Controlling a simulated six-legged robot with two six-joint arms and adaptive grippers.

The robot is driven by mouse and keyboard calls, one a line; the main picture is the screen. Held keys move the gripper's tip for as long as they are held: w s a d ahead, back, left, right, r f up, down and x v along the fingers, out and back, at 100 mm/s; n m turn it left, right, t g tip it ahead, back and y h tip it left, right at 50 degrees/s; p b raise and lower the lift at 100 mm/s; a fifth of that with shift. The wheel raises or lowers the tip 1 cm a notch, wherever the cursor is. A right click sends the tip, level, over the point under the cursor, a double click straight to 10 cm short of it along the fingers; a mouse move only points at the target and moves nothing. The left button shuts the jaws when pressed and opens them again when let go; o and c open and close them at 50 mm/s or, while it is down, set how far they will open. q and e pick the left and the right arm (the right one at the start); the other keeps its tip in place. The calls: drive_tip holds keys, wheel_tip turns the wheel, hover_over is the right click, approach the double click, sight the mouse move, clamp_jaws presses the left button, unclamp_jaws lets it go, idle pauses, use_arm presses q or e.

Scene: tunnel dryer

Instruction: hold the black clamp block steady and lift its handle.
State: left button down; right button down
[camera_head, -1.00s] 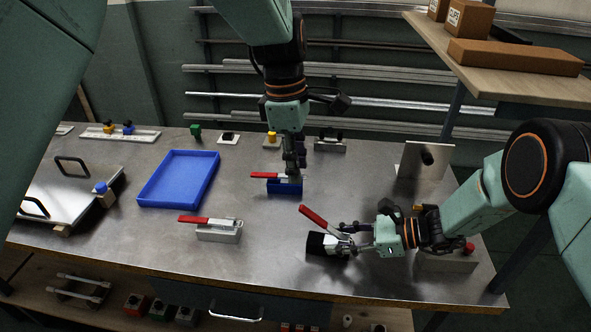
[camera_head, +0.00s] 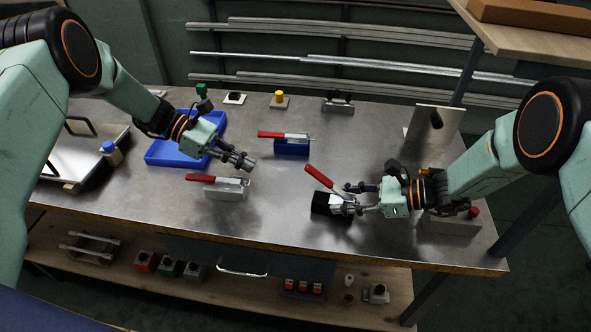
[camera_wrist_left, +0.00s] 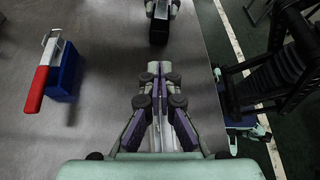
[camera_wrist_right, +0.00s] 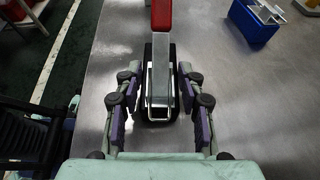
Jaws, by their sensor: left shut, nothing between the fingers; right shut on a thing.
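The black clamp block (camera_head: 322,204) stands near the table's front, right of centre. Its red handle (camera_head: 319,178) slants up to the left, clear of the block. My right gripper (camera_head: 351,199) comes from the right and is shut on the black clamp block. In the right wrist view the block (camera_wrist_right: 148,52) sits between the fingers, partly hidden under its metal lever, with the red handle (camera_wrist_right: 161,14) at the top. My left gripper (camera_head: 247,162) is shut and empty, above the table left of the black block. The left wrist view shows its fingers (camera_wrist_left: 153,72) together.
A grey clamp block (camera_head: 224,193) with a red handle lies just below my left gripper. A blue clamp block (camera_head: 291,149) stands behind. A blue tray (camera_head: 158,157) is partly covered by my left arm. An upright metal plate (camera_head: 434,128) stands at the right.

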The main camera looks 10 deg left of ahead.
drive_tip(key=shift+d, duration=0.15)
use_arm(q)
drive_tip(key=shift+m, duration=0.8)
drive_tip(key=x, duration=0.3)
drive_tip(key=r+x, duration=0.1)
drive_tip(key=x, duration=0.6)
drive_tip(key=shift+s+d+r, duration=0.1)
drive_tip(key=shift+d+r, duration=0.1)
drive_tip(key=shift+d, duration=0.35)
drive_tip(key=shift+d+r, duration=0.7)
drive_tip(key=shift+r, duration=0.3)
drive_tip(key=shift+d+r, duration=0.45)
drive_tip(key=shift+r, duration=0.15)
